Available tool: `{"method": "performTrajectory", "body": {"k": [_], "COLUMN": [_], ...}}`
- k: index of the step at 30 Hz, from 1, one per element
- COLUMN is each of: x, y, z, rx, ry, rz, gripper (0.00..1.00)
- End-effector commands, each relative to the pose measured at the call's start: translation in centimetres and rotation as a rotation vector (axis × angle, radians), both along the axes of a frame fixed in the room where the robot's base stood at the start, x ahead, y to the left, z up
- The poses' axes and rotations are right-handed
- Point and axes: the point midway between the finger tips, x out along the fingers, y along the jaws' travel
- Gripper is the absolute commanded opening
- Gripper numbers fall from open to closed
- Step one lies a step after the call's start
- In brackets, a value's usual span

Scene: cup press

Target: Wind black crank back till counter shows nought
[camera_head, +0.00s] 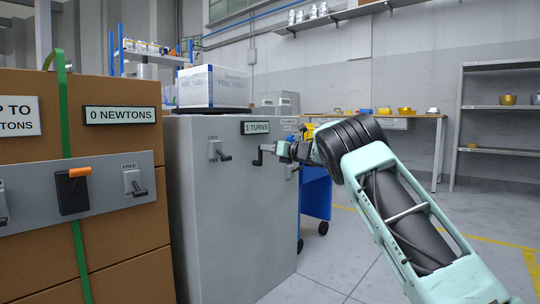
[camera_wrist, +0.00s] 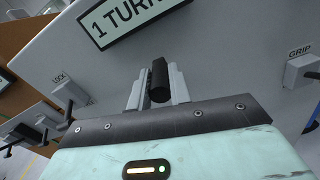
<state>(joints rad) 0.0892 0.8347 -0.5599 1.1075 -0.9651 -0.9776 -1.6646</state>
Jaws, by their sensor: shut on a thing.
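The counter (camera_head: 255,127) on the grey cabinet reads "1 TURNS" in the head view; it also shows, partly cut off, at the top of the wrist view (camera_wrist: 125,17). The black crank (camera_head: 258,158) sits just below the counter on the cabinet front. My gripper (camera_head: 277,148) reaches it from the right. In the wrist view my gripper (camera_wrist: 158,88) is shut on the crank's black handle (camera_wrist: 159,78), with one grey finger on each side. The crank's arm and hub are mostly hidden in the wrist view.
A lever marked LOCK (camera_head: 219,152) stands left of the crank. A GRIP switch (camera_wrist: 300,72) is to its right. A brown crate stack (camera_head: 120,235) with a "0 NEWTONS" sign stands at left. A blue cart (camera_head: 316,190) is behind my arm; floor at right is clear.

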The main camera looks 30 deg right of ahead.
Motion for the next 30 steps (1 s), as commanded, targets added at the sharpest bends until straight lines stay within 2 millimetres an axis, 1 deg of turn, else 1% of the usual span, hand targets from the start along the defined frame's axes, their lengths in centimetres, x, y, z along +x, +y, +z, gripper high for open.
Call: {"method": "performTrajectory", "body": {"k": [6,17,18,19,20,30], "x": [-0.02,0.0,-0.01,0.0,0.0,-0.18], "y": [-0.16,-0.18,-0.19,-0.18,-0.18,-0.21], "z": [-0.16,-0.18,-0.18,-0.18,-0.18,-0.01], "rx": [-0.03,-0.032,-0.032,-0.032,-0.032,-0.031], "ry": [-0.008,-0.007,-0.007,-0.007,-0.007,-0.009], "rz": [0.0,-0.001,-0.001,-0.001,-0.001,-0.001], "gripper": [0.0,0.0,0.28,0.36,0.41,0.41]}}
